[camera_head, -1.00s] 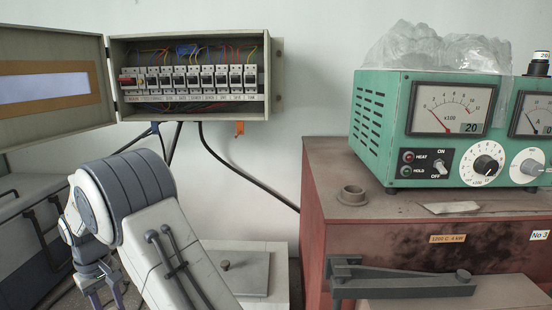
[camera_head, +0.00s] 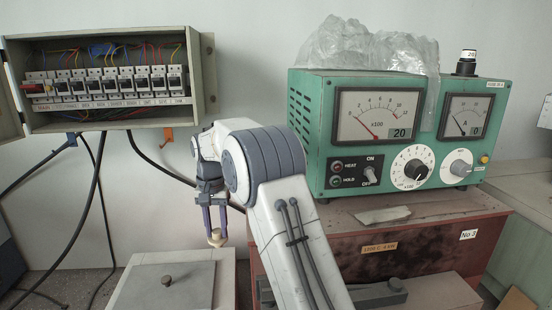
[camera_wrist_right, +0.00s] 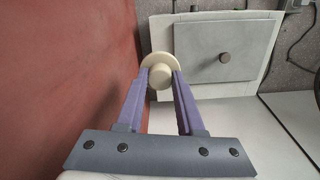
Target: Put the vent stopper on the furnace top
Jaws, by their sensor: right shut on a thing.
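The vent stopper (camera_head: 216,239), a small cream piece with a round flange, hangs in the fingertips of my right gripper (camera_head: 215,229). In the right wrist view the stopper (camera_wrist_right: 158,72) sits between the two purple fingers, which are shut on it. The gripper points down, left of the red furnace (camera_head: 430,262) and above a pale block. The furnace's dusty top (camera_head: 455,203) shows at right. The vent collar on that top is hidden behind my right arm. In the right wrist view the furnace's red side (camera_wrist_right: 65,80) is close on the left. My left gripper is out of view.
A green control box (camera_head: 325,135) with dials stands on the furnace top, with crumpled clear plastic (camera_head: 370,48) above it. A flat scrap (camera_head: 383,214) lies in front. A pale block (camera_head: 225,270) with a knobbed grey plate (camera_head: 160,288) is below the gripper. A breaker box (camera_head: 110,80) and cables are on the wall.

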